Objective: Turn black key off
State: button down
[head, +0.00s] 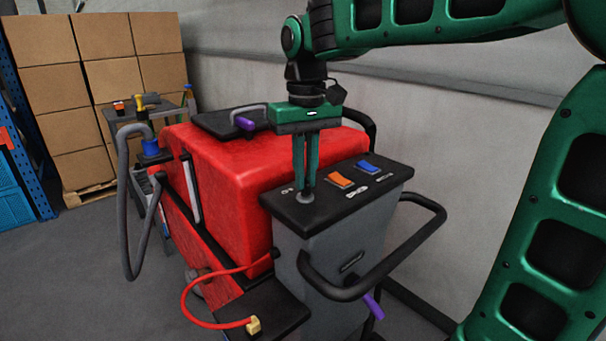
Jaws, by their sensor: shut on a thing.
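My green gripper (307,188) points straight down at the left part of the black control panel (335,203) on the red scrubber. Its two fingers are close together and shut on the black key. The fingertips cover nearly all of the key, so I cannot tell which way it is turned. The round grey key switch base (306,199) shows just below the fingertips. Small white markings lie on the panel to the left of the switch.
An orange rocker switch (341,180) and a blue one (368,167) sit right of my gripper. A black handlebar (405,255) loops around the panel's front and right. The red tank body (225,165) stands behind. A cart (150,108) and stacked boxes (100,75) stand at back left.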

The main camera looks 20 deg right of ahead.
jog(key=shift+w+r+n, duration=0.1)
jog(key=shift+n, duration=1.4)
jog(key=c, duration=1.8)
grip_release()
notch_tip(320, 180, up, 11)
jog(key=shift+f, duration=0.15)
